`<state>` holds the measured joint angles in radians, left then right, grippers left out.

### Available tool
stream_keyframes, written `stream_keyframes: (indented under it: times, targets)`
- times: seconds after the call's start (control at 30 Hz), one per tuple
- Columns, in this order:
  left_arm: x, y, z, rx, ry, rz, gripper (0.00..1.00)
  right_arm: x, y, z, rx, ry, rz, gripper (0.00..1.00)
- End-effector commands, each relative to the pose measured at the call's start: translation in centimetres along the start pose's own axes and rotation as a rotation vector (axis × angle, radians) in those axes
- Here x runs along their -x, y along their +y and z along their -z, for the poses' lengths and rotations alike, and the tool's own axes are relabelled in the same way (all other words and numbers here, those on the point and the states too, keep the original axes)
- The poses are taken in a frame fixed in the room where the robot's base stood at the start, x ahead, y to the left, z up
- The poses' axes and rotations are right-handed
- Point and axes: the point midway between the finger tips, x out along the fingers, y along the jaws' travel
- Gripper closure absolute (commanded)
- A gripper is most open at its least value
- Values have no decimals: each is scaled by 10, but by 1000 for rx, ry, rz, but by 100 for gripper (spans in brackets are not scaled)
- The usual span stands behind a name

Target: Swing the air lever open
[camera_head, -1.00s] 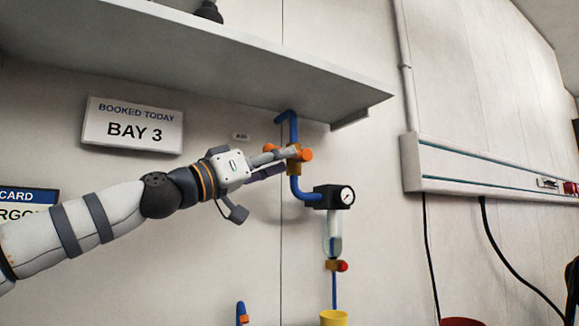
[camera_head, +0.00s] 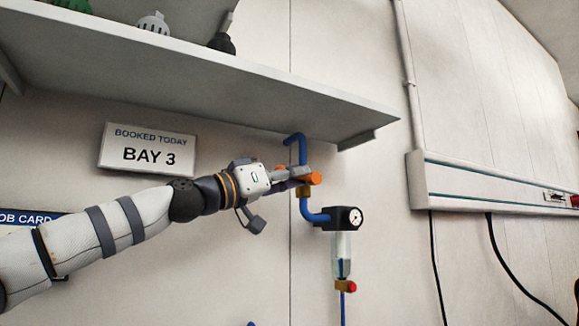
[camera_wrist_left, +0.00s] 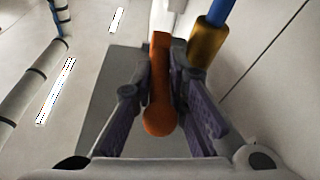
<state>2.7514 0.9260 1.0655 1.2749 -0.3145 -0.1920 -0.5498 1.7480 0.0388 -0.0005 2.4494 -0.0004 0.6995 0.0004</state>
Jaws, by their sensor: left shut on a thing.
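The orange air lever (camera_head: 315,179) is on a brass valve (camera_head: 304,191) in the blue pipe on the wall, under the shelf. My left gripper (camera_head: 299,175) is at the lever, its fingers covering part of it. In the left wrist view the lever (camera_wrist_left: 159,95) lies between the two purple-padded fingers of the gripper (camera_wrist_left: 168,80), its rounded end toward the palm. The fingers are shut on it. The brass valve also shows in the left wrist view (camera_wrist_left: 207,40), beside the right finger. My right gripper is not in view.
A shelf (camera_head: 200,85) juts out above the arm. A black regulator with gauge (camera_head: 342,218) and a clear bowl (camera_head: 341,255) hang below the valve. A BAY 3 sign (camera_head: 148,149) is behind the arm. A wall duct (camera_head: 480,190) runs at right.

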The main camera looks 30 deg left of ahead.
Motion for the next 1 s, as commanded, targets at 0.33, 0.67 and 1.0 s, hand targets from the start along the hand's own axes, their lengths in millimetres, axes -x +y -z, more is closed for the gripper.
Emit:
stream_keyframes:
  times: [0.33,0.67,1.0]
  targets:
    - [-8,5,17,-37,-349,68,100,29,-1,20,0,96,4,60]
    - [-8,7,18,-40,-412,74,100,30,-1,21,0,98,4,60]
    - [-8,7,17,-39,-411,73,66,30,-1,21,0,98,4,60]
